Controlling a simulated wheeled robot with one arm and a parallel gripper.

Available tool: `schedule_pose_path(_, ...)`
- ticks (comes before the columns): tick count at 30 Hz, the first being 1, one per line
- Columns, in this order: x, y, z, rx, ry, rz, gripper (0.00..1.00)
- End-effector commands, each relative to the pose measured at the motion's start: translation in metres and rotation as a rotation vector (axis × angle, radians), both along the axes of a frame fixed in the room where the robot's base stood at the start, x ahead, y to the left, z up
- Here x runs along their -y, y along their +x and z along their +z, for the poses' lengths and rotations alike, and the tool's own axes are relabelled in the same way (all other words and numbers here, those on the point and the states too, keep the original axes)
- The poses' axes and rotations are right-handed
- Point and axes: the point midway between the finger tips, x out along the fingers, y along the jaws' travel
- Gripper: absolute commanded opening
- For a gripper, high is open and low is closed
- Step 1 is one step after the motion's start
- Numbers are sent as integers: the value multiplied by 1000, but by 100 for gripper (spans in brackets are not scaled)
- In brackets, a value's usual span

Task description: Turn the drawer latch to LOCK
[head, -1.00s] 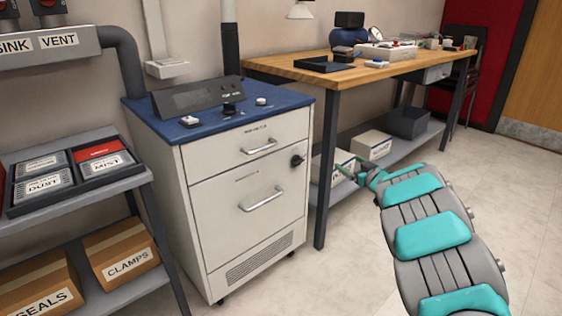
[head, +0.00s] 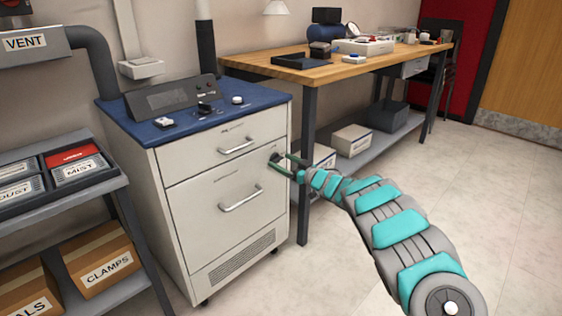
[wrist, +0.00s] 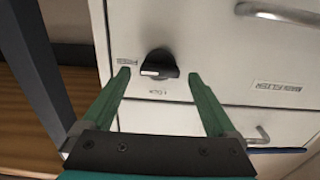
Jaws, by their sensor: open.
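The drawer latch (wrist: 158,65) is a black knob on the white front of the cabinet (head: 180,210). In the wrist view its white mark points left, toward a small label (wrist: 129,61) too blurred to read. Another small label, which seems to read LOCK (wrist: 157,91), is below the knob in that view. My gripper (wrist: 161,77) is open, with one green finger on each side of the latch as seen from the wrist. I cannot tell whether the fingers touch it. In the head view my gripper (head: 286,163) is at the cabinet's right edge and partly covers the latch (head: 275,158).
The cabinet has two drawers with bar handles (head: 241,199) left of the latch. A wooden workbench (head: 385,60) stands to the right, its front leg (head: 307,150) close behind my gripper. A shelf with boxes (head: 100,262) is at the left. The floor at right is open.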

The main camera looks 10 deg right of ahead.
Motion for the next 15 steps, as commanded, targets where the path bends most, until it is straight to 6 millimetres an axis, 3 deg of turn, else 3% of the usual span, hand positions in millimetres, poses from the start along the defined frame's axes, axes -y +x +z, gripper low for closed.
schedule_pose_path(15,-7,10,0,-1,-1,-2,92)
